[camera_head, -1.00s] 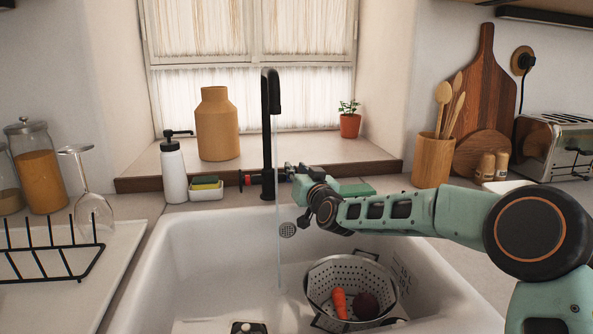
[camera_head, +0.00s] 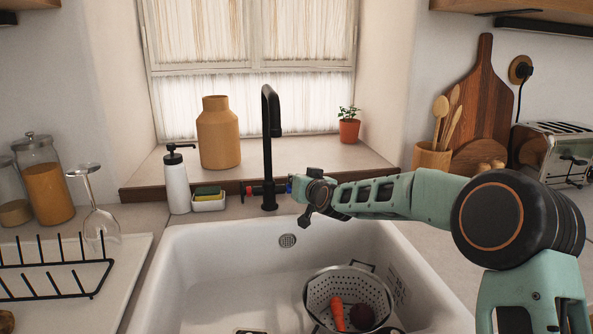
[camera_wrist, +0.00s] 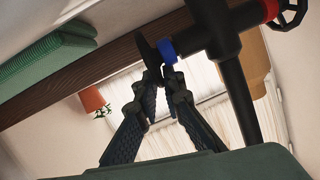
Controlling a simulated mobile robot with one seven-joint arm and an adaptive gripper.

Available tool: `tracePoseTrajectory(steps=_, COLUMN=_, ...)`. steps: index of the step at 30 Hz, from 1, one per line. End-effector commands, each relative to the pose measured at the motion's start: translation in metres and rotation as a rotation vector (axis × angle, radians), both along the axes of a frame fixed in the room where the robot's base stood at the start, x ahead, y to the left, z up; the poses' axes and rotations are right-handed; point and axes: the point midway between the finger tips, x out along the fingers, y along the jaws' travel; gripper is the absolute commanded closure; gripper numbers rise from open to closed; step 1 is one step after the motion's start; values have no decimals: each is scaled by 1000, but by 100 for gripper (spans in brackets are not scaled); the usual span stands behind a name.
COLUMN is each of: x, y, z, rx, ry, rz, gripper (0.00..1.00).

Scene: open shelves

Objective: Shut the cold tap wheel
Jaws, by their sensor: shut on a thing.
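The black tap (camera_head: 268,150) stands at the back of the sink, and no water stream shows under its spout. In the wrist view, the cold tap wheel (camera_wrist: 149,54) is a dark disc seen nearly edge-on beside a blue ring (camera_wrist: 167,51) on the tap body. My gripper (camera_wrist: 162,76) has both fingertips closed in at the wheel and is shut on it. In the head view, my gripper (camera_head: 298,187) is right of the tap and partly hides that wheel. The red-ringed wheel (camera_wrist: 290,12) is on the tap's opposite side.
A colander (camera_head: 345,290) with a carrot and a dark round vegetable stands in the white sink (camera_head: 220,270). A soap bottle (camera_head: 176,182) and a sponge dish (camera_head: 208,203) stand left of the tap. A green ribbed thing (camera_wrist: 45,55) lies near the sill.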

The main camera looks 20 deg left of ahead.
Motion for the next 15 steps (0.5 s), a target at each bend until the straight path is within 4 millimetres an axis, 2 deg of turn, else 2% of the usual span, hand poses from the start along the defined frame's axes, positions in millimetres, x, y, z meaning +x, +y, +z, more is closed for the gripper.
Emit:
tracePoseTrajectory(steps=14, x=-1, y=2, z=0, rx=-19, ry=35, rz=3, gripper=100)
tracePoseTrajectory(steps=15, x=-1, y=2, z=0, rx=-19, ry=35, rz=3, gripper=91)
